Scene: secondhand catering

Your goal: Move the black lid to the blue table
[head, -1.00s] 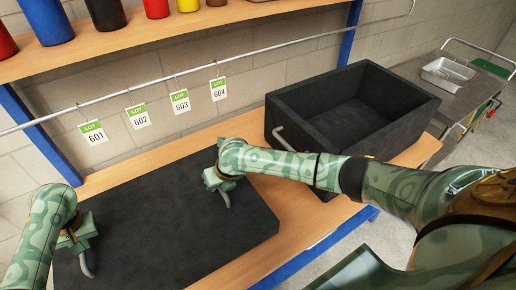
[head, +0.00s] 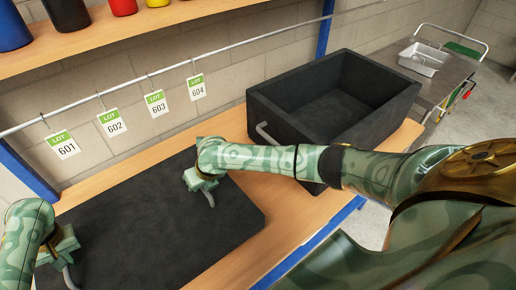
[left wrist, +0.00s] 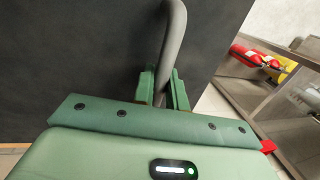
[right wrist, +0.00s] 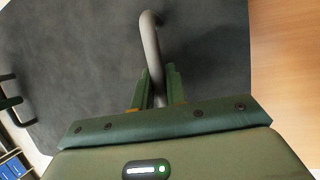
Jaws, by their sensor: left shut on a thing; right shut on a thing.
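The black lid (head: 150,225) is a broad, dark flat slab with grey bar handles, over the wooden top of a blue-framed bench in the head view. I cannot tell whether it rests on the wood or hangs just above it. My left gripper (head: 66,264) is shut on the near-left handle (left wrist: 174,35). My right gripper (head: 203,187) is shut on the other handle (right wrist: 150,45), towards the far right side of the lid. The lid's left and near edges are cut off or hidden in the head view.
An open black box (head: 275,125) with a grey handle stands on the bench, right of the lid. A steel trolley (head: 448,75) with a metal tray (head: 422,58) is beyond it. Lot tags (head: 112,122) hang from a rail behind. Red extinguishers (left wrist: 250,55) show in the left wrist view.

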